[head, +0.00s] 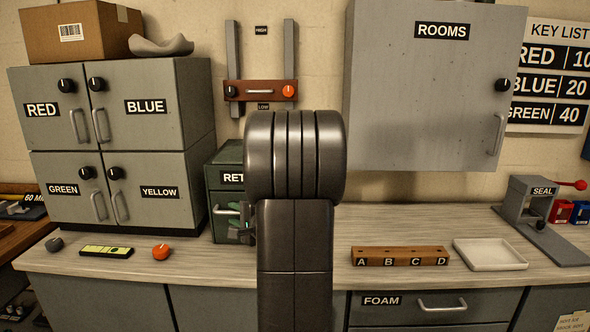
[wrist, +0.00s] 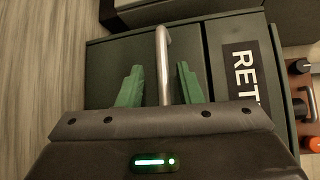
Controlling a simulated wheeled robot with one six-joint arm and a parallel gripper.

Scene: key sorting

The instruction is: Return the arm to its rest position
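My arm (head: 293,230) stands upright in the middle of the head view and hides most of my gripper there. In the wrist view, my gripper (wrist: 159,68) shows two green fingers spread apart with a clear gap. A metal bar handle (wrist: 163,65) runs between them, and no finger visibly touches it. The handle belongs to the dark green cabinet labelled RET (wrist: 237,65), whose label is cut off. This RET cabinet (head: 229,160) also shows left of my arm in the head view, partly hidden.
Left stands a grey cabinet block (head: 160,80) with RED, BLUE, GREEN and YELLOW doors. The ROOMS cabinet (head: 430,120) hangs on the right. A wooden A-to-D block (head: 400,250), white tray (head: 488,254) and SEAL press (head: 535,210) sit on the counter. An orange knob (head: 161,252) lies left.

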